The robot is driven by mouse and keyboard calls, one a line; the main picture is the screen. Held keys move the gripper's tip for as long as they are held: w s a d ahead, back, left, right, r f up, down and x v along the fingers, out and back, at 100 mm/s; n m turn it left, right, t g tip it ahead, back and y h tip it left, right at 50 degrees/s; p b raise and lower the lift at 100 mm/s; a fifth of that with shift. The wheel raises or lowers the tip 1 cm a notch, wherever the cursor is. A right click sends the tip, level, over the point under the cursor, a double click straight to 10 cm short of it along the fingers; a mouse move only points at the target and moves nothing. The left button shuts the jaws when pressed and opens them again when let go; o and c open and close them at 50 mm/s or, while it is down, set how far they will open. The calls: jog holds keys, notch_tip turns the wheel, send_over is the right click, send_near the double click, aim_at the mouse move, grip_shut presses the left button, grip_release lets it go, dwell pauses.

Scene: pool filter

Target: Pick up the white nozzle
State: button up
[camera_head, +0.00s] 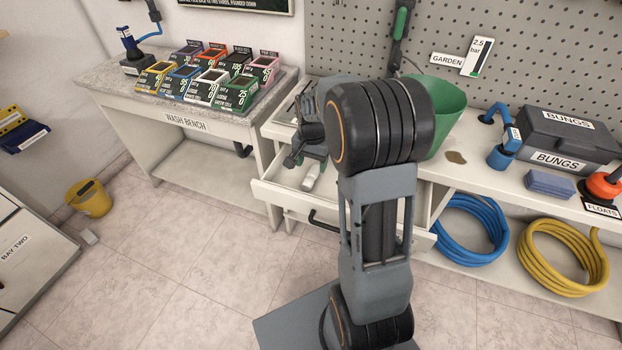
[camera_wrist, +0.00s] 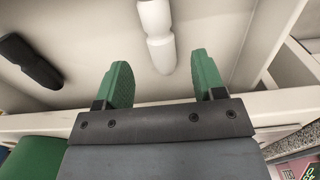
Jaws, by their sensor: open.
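The white nozzle (camera_wrist: 156,30) lies in the open drawer, and in the wrist view its near end reaches between my green finger pads. It also shows in the head view (camera_head: 311,178), just below my gripper (camera_head: 304,156), which partly hides the drawer's inside. In the wrist view my gripper (camera_wrist: 161,62) is open and empty, with one finger on each side of the nozzle's line. I cannot tell how high the fingers are above it.
A black piece (camera_wrist: 30,61) lies in the drawer to the left of the nozzle. The drawer front (camera_head: 279,196) and side walls bound the space. A green bucket (camera_head: 436,112) stands on the bench beside my arm. The tiled floor ahead is mostly clear.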

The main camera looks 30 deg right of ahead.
aim_at(312, 173)
jog(key=shift+f+b, duration=0.95)
jog(key=shift+f, duration=1.75)
jog(key=shift+c, duration=0.4)
jog(key=c, duration=0.9)
